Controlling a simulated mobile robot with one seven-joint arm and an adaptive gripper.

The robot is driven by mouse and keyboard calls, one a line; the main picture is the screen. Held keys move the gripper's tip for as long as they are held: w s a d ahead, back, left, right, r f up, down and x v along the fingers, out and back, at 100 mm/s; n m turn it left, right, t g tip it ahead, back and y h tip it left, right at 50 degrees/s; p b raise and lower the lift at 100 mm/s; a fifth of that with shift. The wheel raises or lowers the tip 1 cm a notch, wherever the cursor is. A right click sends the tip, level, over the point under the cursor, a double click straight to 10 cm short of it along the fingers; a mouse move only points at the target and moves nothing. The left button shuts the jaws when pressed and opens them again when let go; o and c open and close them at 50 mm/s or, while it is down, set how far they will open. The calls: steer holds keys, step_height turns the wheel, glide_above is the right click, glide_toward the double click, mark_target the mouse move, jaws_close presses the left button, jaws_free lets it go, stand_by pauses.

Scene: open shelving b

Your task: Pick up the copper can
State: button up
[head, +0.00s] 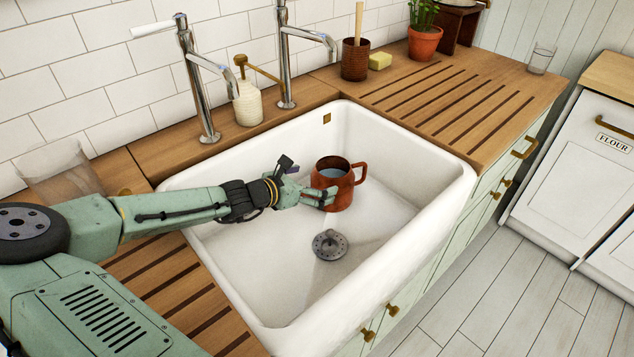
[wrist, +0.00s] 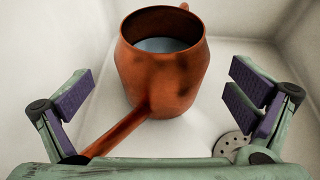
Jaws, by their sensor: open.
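The copper can (head: 338,190) stands upright in the white sink (head: 400,250), with a loop handle on its right in the head view. It holds what looks like water. In the wrist view, the can (wrist: 160,75) is straight ahead, and a long copper spout runs from it to the lower left, towards the left finger. My gripper (head: 307,186) is at the can's left side in the head view. In the wrist view, the open jaws (wrist: 160,95) are spread with the can's body between and beyond the fingertips. I cannot tell whether a finger touches it.
The round drain (head: 330,244) lies in front of the can. Two tall taps (head: 197,90) and a cream soap bottle (head: 248,103) stand behind the sink. The sink's walls surround my gripper. A brown pot (head: 355,60) and sponge (head: 380,61) are on the right-hand drainboard.

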mark_target(332, 175)
steer(key=p+x, duration=0.2)
steer(key=x, duration=0.5)
steer(key=shift+s+d, duration=0.15)
steer(key=shift+r, duration=0.1)
steer(key=shift+c, duration=0.4)
steer(key=c, duration=1.5)
steer(key=shift+r, duration=0.1)
steer(key=shift+c, duration=0.4)
steer(key=shift+r, duration=0.2)
